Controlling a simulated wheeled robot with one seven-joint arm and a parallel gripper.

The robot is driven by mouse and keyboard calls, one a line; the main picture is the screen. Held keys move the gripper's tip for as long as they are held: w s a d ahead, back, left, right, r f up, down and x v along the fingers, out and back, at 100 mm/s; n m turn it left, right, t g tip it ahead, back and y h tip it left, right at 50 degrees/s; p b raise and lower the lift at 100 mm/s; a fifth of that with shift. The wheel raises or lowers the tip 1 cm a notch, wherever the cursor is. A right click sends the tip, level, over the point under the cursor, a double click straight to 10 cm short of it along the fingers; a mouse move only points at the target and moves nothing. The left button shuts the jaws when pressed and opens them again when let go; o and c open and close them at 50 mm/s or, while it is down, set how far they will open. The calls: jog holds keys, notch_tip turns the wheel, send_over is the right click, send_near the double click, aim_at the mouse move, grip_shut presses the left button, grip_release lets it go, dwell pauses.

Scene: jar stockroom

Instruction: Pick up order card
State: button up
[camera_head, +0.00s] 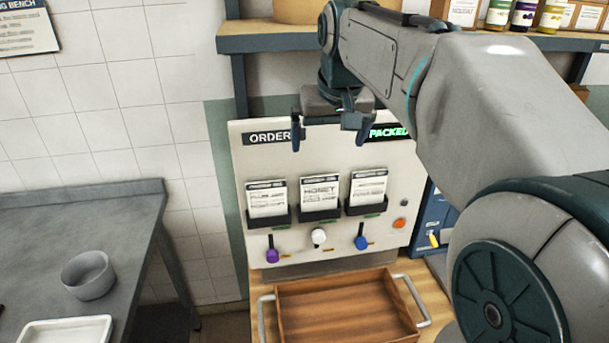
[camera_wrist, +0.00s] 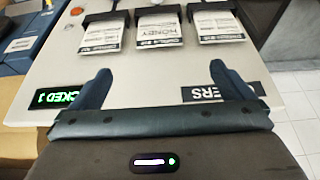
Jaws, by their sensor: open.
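Three white order cards stand in black holders on a pale upright board (camera_head: 298,236). They are the left card (camera_head: 267,199), the middle card (camera_head: 319,193) reading "HONEY" and the right card (camera_head: 368,189). The wrist view shows the board upside down, with the middle card (camera_wrist: 157,31) between the other two, (camera_wrist: 99,36) and (camera_wrist: 219,27) being cards as well. My gripper (camera_head: 328,143) is open and empty, in front of the board's top edge and above the cards. Its fingers (camera_wrist: 158,85) point toward the board, apart from every card.
Purple, white and blue knobs (camera_head: 319,236) sit below the holders, with an orange button (camera_head: 399,223) at right. A wooden tray (camera_head: 279,314) with metal handles lies below. A shelf (camera_head: 275,43) with jars runs above. A grey bench (camera_head: 60,215) with a bowl (camera_head: 88,276) stands left.

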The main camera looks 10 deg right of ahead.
send_near(320, 180)
jog(key=x, duration=0.2)
jog(key=shift+a+f, duration=0.15)
jog(key=shift+f, duration=0.15)
jog(key=shift+p+x, duration=0.9)
jog(key=shift+x, duration=1.75)
jog(key=shift+w, duration=0.1)
jog(key=c, duration=1.2)
